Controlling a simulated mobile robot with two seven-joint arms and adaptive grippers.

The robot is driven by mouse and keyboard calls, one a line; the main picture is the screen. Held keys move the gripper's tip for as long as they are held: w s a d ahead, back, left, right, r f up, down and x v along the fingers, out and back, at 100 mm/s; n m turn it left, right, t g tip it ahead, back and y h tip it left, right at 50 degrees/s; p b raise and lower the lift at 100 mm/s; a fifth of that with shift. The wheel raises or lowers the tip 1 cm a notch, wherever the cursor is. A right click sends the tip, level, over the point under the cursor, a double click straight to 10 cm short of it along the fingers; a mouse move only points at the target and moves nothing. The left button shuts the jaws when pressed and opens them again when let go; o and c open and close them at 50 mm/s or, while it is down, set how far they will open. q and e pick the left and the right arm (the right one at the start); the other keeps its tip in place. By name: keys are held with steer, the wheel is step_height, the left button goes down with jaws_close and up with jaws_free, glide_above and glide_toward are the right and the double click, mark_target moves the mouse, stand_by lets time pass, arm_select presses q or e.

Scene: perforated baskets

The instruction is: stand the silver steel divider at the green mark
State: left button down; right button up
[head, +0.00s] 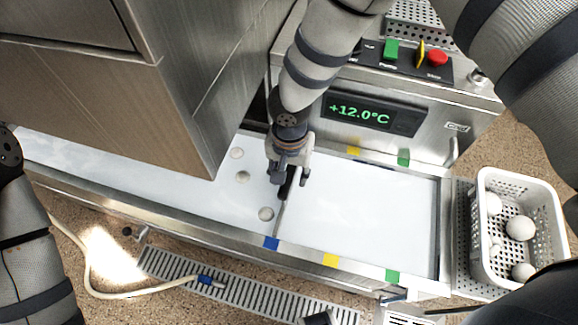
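The silver steel divider (281,222) is a thin plate seen nearly edge-on. It stands across the white-filled trough (350,262), its near end by the blue mark (271,243). My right gripper (290,186) is over the trough and appears shut on the divider's upper edge; the fingers hide part of it. The green mark shows on the near rim (392,276) and on the far rim (404,157), to the right of the divider. My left gripper is not clearly in view; only its arm shows at the left.
Yellow marks (330,260) lie between blue and green. Pale balls (266,213) float left of the divider; the trough right of it is clear. A control box (375,112) reading +12.0°C stands behind. A perforated white basket (487,180) with several white balls stands at right.

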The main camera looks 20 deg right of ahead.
steer(key=shift+r, duration=0.1)
jaws_close()
arm_select(q)
steer(key=shift+w, duration=0.1)
